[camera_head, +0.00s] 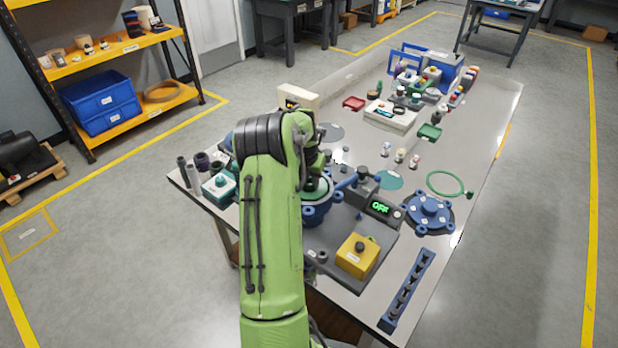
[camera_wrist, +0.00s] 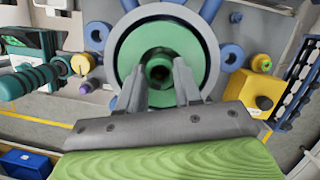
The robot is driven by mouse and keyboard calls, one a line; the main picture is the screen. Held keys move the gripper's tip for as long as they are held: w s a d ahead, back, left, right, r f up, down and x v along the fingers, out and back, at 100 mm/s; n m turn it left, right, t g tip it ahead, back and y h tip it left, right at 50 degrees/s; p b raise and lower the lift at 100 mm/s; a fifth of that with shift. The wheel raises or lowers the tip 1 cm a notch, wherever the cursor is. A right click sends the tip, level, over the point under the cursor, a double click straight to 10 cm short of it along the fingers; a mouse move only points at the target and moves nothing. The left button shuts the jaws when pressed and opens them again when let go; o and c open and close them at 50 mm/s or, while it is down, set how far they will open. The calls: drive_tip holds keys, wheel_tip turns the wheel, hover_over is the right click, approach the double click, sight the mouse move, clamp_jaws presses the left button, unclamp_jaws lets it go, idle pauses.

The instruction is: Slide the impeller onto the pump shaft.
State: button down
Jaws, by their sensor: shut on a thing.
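The green impeller (camera_wrist: 135,52) fills much of the wrist view, a round disc with a raised hub and a dark hole in its middle. My gripper (camera_wrist: 158,76) has its two grey fingers on either side of that hub and is shut on it. The blue pump housing (camera_head: 318,213) stands on the bench beneath my arm in the head view. Its pale round rim (camera_wrist: 113,70) surrounds the impeller in the wrist view. The impeller (camera_head: 315,188) shows as a green patch at the housing's mouth. The shaft is not clearly visible, so I cannot tell whether it is in the hub.
A yellow box with a dark knob (camera_head: 357,256) is in front. A blue flanged cover (camera_head: 428,213), a green ring (camera_head: 445,184) and a blue slotted rack (camera_head: 406,292) lie to the right.

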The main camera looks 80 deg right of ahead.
drive_tip(key=shift+f+b, duration=0.6)
drive_tip(key=shift+f, duration=0.2)
idle(0.7)
drive_tip(key=c, duration=0.7)
unclamp_jaws()
drive_tip(key=shift+r, duration=0.1)
wheel_tip(320, 180, up, 9)
drive_tip(key=p, duration=0.6)
